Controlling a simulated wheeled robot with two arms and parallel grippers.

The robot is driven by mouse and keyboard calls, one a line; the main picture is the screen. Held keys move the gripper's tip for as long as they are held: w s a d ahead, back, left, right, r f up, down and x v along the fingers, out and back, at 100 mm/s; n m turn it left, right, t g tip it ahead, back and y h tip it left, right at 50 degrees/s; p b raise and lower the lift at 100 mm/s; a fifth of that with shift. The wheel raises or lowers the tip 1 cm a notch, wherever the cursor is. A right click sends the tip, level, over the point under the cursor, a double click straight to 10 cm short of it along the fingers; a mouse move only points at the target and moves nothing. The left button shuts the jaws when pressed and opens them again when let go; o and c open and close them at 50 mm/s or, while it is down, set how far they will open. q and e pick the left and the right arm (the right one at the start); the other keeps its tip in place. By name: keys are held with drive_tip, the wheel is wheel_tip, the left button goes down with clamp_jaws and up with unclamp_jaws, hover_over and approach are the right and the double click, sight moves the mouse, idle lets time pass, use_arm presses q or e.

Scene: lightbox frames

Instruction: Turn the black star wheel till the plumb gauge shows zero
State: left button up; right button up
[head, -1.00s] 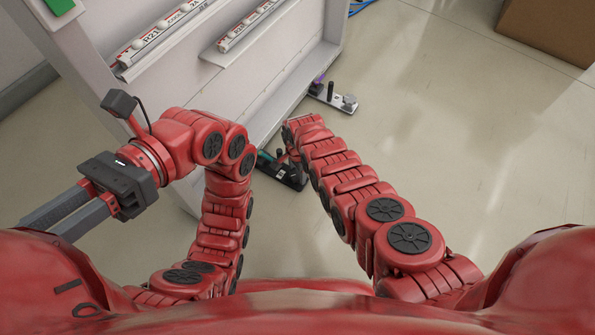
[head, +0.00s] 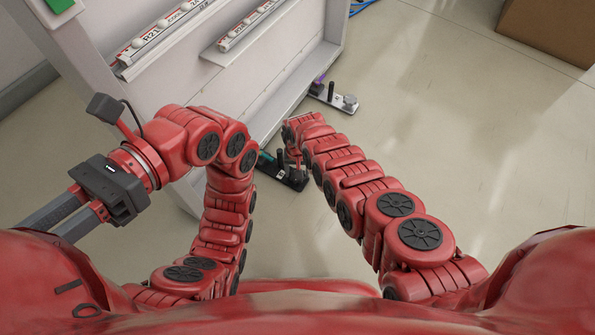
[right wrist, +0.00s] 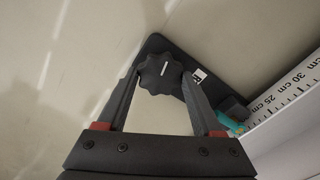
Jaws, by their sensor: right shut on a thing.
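The black star wheel (right wrist: 160,73) shows in the right wrist view, with a short white line on its face. My right gripper (right wrist: 160,82) is shut on it, one finger on each side. The wheel sits on a dark foot plate (head: 291,179) at the base of the white lightbox frame (head: 185,110); in the head view my right arm hides the wheel and the right gripper. My left gripper (head: 62,220) is off to the left, empty, its fingers apart, the tips partly hidden by my body. I cannot make out the plumb gauge or its reading in either view.
A second foot plate (head: 345,104) with a light knob stands further along the frame. A ruler strip (right wrist: 287,90) and a teal part (right wrist: 230,122) lie right of the wheel in the wrist view. A brown box (head: 550,35) stands far right. The floor between is clear.

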drive_tip(key=n, duration=0.4)
drive_tip(key=shift+a, duration=0.1)
use_arm(q)
drive_tip(key=a+f+t, duration=0.1)
drive_tip(key=s+a+t, duration=0.1)
drive_tip(key=shift+s+f+m+t+b, duration=0.25)
drive_tip(key=shift+f+m+t+b, duration=0.05)
drive_tip(key=shift+f+m, duration=0.1)
use_arm(e)
drive_tip(key=n, duration=0.4)
drive_tip(key=shift+n, duration=0.3)
drive_tip(key=o, duration=1.4)
drive_tip(key=shift+c, duration=0.2)
